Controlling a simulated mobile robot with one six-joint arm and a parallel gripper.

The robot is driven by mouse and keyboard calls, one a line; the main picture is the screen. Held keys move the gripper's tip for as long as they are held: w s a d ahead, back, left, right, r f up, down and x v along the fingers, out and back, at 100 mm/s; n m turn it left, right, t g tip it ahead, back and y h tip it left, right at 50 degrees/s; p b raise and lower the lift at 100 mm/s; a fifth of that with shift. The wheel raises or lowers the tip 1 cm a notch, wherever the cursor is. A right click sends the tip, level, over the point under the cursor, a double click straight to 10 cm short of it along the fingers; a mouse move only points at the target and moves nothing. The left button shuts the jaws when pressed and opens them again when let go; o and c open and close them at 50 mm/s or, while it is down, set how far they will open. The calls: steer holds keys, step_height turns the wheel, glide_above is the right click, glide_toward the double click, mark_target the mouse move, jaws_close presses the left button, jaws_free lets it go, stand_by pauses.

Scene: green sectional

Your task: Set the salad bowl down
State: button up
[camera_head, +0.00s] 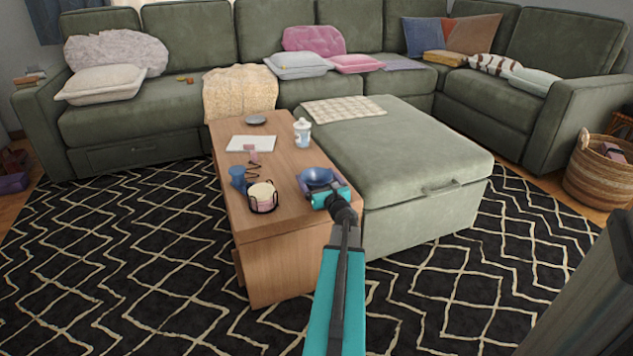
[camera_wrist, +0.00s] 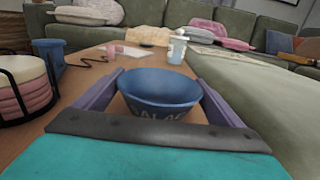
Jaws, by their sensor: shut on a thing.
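The salad bowl is a small blue bowl (camera_wrist: 160,88) with letters on its side, upright between the two purple fingers of my gripper (camera_wrist: 155,95) in the wrist view. My gripper is shut on it. In the head view the bowl (camera_head: 316,177) is at the right front part of the wooden coffee table (camera_head: 270,165), with my gripper (camera_head: 325,190) at its near side. Whether the bowl's base touches the table top is hidden.
A black wire holder with pink and cream discs (camera_head: 262,197) and a blue cup (camera_head: 237,177) stand left of the bowl. A white lidded cup (camera_head: 302,132), a white sheet (camera_head: 251,143) and a dark dish (camera_head: 256,120) are farther back. A green ottoman (camera_head: 400,150) adjoins the table's right.

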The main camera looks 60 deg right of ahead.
steer(key=shift+f, duration=0.15)
steer(key=o, duration=1)
steer(key=shift+r, duration=0.25)
steer(key=p+v, duration=0.2)
steer(key=v, duration=1)
steer(key=shift+f, duration=0.1)
stand_by(0.4)
